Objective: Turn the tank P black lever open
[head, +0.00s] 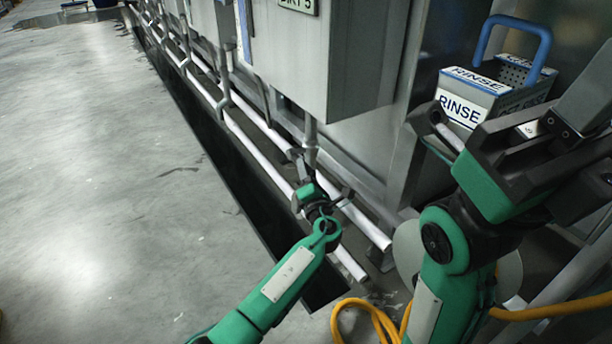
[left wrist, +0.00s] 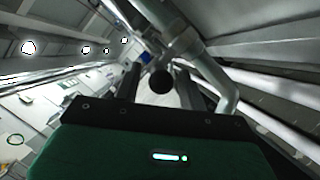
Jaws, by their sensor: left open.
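The black lever shows in the left wrist view as a round dark knob (left wrist: 161,81), in front of a grey metal pipe (left wrist: 184,42). The fingers of my left gripper (left wrist: 162,88) stand open on either side of the knob, and I cannot tell whether they touch it. In the head view my left gripper (head: 322,192) is low beside the drain pipe under a grey tank (head: 335,60), and it hides most of the lever. No letter P shows. My right gripper (head: 500,140) is at the right, in front of the rinse box; its jaw opening is unclear.
A metal box marked RINSE (head: 462,108) with a blue handle (head: 512,28) stands at the right. White pipes (head: 255,150) run along the tank bases beside a dark floor channel (head: 215,150). A yellow hose (head: 365,305) lies near my arms. The floor (head: 90,180) at left is clear.

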